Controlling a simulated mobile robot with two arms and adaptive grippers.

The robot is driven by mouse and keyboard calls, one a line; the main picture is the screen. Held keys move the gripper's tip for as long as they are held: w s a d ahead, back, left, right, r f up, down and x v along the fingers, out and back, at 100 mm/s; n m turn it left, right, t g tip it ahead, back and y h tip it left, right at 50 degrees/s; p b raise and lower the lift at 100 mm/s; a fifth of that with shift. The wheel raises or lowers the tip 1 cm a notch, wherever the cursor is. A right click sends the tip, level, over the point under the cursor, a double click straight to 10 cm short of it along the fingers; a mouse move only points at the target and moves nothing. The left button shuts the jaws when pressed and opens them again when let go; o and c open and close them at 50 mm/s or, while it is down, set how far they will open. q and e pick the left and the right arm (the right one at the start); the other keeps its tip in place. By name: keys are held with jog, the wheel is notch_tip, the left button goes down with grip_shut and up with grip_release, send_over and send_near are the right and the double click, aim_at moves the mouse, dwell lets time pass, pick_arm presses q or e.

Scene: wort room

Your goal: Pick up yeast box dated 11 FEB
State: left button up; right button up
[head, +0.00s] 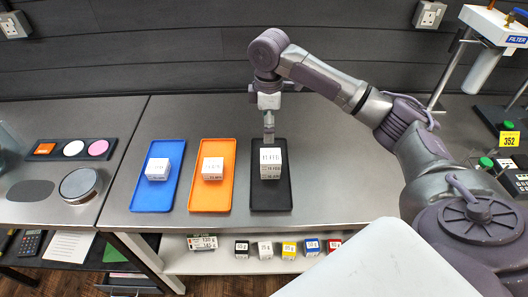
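White yeast boxes stand on three trays. A box (158,169) is on the blue tray (151,200) and another (213,169) is on the orange tray (210,202). On the black tray (270,200), white boxes are stacked, the top one (271,157) with dark print that may read 11 FEB; the small lettering is not sure. My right gripper (269,138) points down just behind or above this stack; contact cannot be told. Its fingers are seen edge-on, so their opening is unclear. My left gripper is out of view.
A black holder (72,150) with coloured discs and a round metal scale (80,184) are at the left. Several small weights (265,250) stand on the shelf below. A filter stand (485,62) is at the right. The steel bench between the trays and my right arm is clear.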

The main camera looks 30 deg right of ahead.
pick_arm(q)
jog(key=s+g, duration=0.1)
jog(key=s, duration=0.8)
pick_arm(e)
send_over(271, 156)
notch_tip(271, 156, down, 4)
jog(key=shift+f+p, duration=0.15)
jog(key=shift+p, duration=0.25)
jog(key=shift+w+f, duration=0.4)
jog(key=shift+f, duration=0.4)
jog(key=f+p, duration=0.2)
jog(key=shift+s+f, duration=0.35)
jog(key=shift+f, duration=1.25)
jog(key=c, duration=0.8)
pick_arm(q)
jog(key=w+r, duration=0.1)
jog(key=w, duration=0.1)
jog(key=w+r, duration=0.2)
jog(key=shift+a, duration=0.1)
pick_arm(e)
jog(key=c, duration=0.5)
jog(key=shift+r, duration=0.1)
